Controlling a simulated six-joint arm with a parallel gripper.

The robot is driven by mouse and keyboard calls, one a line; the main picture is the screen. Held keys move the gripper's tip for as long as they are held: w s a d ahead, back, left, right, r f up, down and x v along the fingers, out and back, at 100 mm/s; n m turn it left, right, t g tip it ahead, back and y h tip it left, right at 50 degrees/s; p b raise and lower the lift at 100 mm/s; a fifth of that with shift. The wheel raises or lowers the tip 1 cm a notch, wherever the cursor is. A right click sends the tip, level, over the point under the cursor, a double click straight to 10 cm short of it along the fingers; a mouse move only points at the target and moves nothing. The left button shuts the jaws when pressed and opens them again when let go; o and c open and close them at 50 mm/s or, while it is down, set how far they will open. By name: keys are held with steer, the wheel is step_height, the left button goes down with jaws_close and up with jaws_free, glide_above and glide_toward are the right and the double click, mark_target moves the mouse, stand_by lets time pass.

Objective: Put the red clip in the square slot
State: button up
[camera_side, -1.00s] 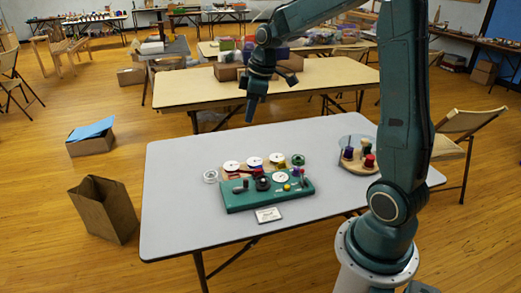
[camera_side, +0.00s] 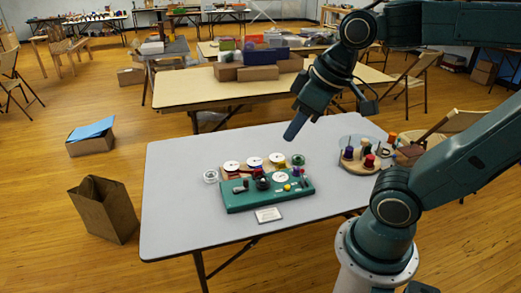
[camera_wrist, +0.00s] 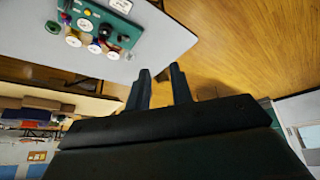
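My gripper (camera_side: 292,133) hangs in the air above the back part of the grey table, to the right of and behind the green board (camera_side: 237,202). In the wrist view my gripper (camera_wrist: 158,75) has its two dark fingers apart with nothing between them. The green board carries several small parts and a white dial; it also shows at the upper left of the wrist view (camera_wrist: 108,14). A small red thing (camera_side: 258,172) lies at the back of the board and may be the red clip; it is too small to tell. I cannot make out the square slot.
Several white-topped spools (camera_side: 254,162) stand behind the board. A round wooden stand (camera_side: 354,167) with coloured spools is at the right of the table. A white card (camera_side: 268,215) lies in front of the board. The table's left side (camera_side: 175,200) is clear.

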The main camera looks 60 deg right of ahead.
steer(key=shift+s+a+f+m, duration=0.2)
steer(key=shift+s, duration=0.55)
steer(key=shift+s+a+f+m, duration=0.15)
steer(key=shift+s+f+m, duration=0.05)
steer(key=shift+s, duration=0.5)
